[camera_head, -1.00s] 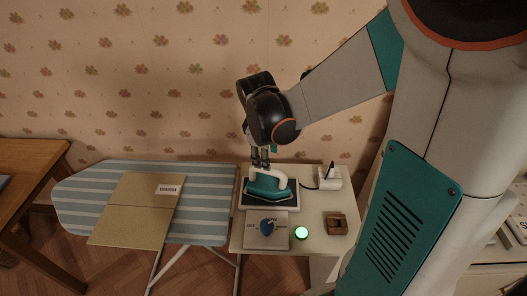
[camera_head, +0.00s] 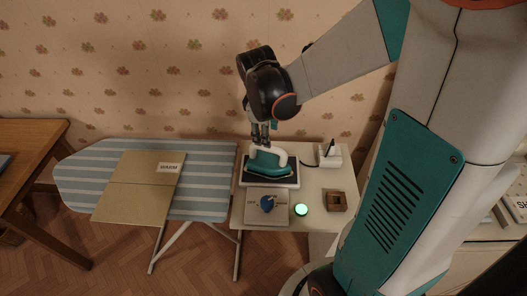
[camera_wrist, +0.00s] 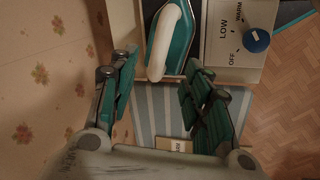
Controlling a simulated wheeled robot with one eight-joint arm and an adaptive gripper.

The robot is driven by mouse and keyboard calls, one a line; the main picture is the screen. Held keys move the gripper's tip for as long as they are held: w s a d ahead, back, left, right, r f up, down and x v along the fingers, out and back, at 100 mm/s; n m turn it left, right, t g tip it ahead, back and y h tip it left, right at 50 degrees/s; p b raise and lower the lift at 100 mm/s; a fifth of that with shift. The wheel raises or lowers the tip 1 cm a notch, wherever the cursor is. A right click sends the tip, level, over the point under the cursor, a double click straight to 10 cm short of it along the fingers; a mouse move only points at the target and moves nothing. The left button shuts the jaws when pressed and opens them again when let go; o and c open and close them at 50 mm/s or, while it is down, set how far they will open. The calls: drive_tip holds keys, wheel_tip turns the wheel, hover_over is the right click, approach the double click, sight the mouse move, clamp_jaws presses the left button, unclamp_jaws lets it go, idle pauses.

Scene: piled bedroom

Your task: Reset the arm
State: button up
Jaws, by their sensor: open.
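My gripper (camera_head: 261,140) points down just above the teal and white iron (camera_head: 270,162) in the head view. In the wrist view my gripper (camera_wrist: 158,85) has its two teal fingers spread wide, with nothing held between them. The iron (camera_wrist: 172,42) lies beyond the fingertips there, its white handle clear of both fingers. In the head view the iron rests on a dark-topped stand (camera_head: 270,183) on a small pale table. The fingertips partly overlap the iron's back edge, so the exact gap is hard to tell.
A dial panel (camera_head: 252,213) with a blue knob (camera_head: 267,204) sits in front of the iron. A lit green button (camera_head: 301,210), a wooden box (camera_head: 336,201) and a white block (camera_head: 330,156) stand to the right. A striped ironing board (camera_head: 212,180) with a tan folded board (camera_head: 133,203) is left.

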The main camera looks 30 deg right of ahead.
drive_tip(key=s+a+r+m+t+y+b, duration=0.1)
drive_tip(key=s+a+r+m+t+b, duration=0.1)
drive_tip(key=s+a, duration=0.4)
drive_tip(key=s+a+r+m+t+y+b, duration=0.1)
drive_tip(key=s+a+r+m+t+b, duration=0.1)
drive_tip(key=s+a+r+m, duration=0.3)
drive_tip(key=shift+s+a+m+t, duration=0.45)
drive_tip(key=shift+s+t, duration=0.1)
drive_tip(key=shift+t, duration=0.25)
